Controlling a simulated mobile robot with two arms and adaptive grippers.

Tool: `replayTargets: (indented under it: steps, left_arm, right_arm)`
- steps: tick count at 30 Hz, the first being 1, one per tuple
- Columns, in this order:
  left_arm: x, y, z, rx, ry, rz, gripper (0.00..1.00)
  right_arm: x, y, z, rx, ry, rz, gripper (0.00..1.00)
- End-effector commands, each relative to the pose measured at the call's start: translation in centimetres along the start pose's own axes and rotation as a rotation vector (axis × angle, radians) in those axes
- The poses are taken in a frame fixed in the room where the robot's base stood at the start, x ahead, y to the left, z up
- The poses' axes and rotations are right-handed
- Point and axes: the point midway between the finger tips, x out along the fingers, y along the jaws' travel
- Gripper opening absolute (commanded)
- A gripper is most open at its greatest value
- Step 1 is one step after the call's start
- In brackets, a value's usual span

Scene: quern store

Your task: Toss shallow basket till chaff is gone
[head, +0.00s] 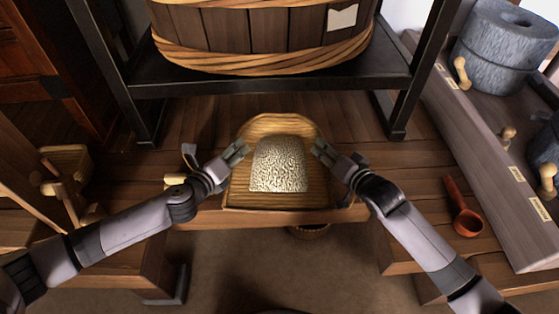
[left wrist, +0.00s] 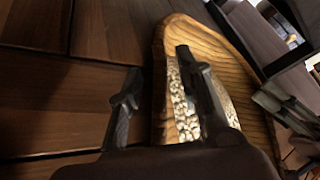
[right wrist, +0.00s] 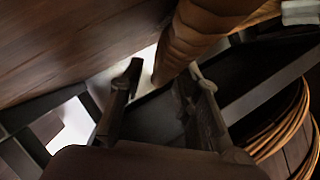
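The shallow basket (head: 240,190) is a tan, ribbed scoop-shaped tray on the wooden bench, in the middle of the head view. A pale, speckled heap (head: 279,165) fills its middle; I cannot tell grain from chaff. My left gripper (head: 238,151) is at the basket's left rim. In the left wrist view its fingers (left wrist: 160,92) are apart, one outside the rim (left wrist: 165,45) and one over the pale pieces (left wrist: 185,120). My right gripper (head: 322,151) is at the right rim. In the right wrist view its fingers (right wrist: 163,88) are apart, near a brown ribbed edge (right wrist: 188,38).
A black metal stand (head: 270,82) holding a large wooden tub (head: 265,30) is behind the basket. A grey stone quern (head: 500,50) is at the upper right. A red-brown ladle (head: 464,210) lies right of my right arm.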

Motion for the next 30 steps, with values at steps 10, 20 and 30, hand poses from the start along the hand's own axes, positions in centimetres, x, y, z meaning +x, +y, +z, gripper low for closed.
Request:
replayTargets:
  steps: [10, 20, 30]
  left_arm:
    - [-0.04, 0.03, 0.01, 0.000, 0.000, 0.000, 0.09]
    - [-0.04, 0.06, 0.01, -0.001, 0.000, 0.001, 0.00]
    - [-0.04, 0.11, 0.02, -0.003, -0.001, 0.003, 0.00]
  right_arm:
    - [-0.03, 0.02, 0.01, 0.000, 0.000, 0.000, 0.07]
    - [-0.04, 0.02, 0.01, -0.001, 0.000, 0.000, 0.00]
    - [-0.04, 0.03, 0.03, -0.002, 0.000, 0.001, 0.00]
